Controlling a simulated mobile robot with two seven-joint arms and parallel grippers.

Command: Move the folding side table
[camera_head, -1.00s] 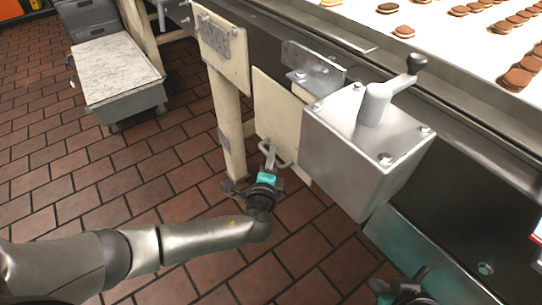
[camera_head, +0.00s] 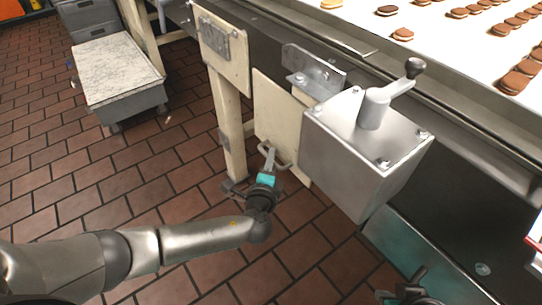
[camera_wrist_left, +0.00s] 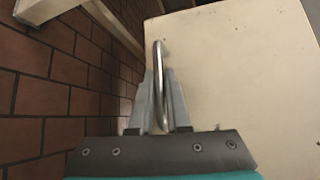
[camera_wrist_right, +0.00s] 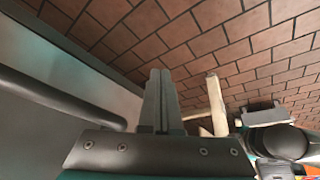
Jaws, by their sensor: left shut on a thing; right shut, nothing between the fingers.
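The folding side table is a cream panel (camera_head: 277,112) hanging folded down beside the conveyor frame in the head view. It fills the right of the left wrist view (camera_wrist_left: 240,75). A bent metal handle (camera_wrist_left: 161,85) stands out from its edge. My left gripper (camera_head: 269,153) is shut on this handle, and its fingers (camera_wrist_left: 163,98) lie on both sides of the bar. My right gripper (camera_head: 408,288) is at the bottom right of the head view, low beside the machine. Its fingers (camera_wrist_right: 160,85) are together and empty.
A steel box with a crank (camera_head: 360,145) sticks out right of the panel. A cream post (camera_head: 229,120) stands left of it. A grey cart with a pale top (camera_head: 115,70) is at back left. Cookies (camera_head: 403,34) lie on the conveyor. The brick floor (camera_head: 80,190) at left is clear.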

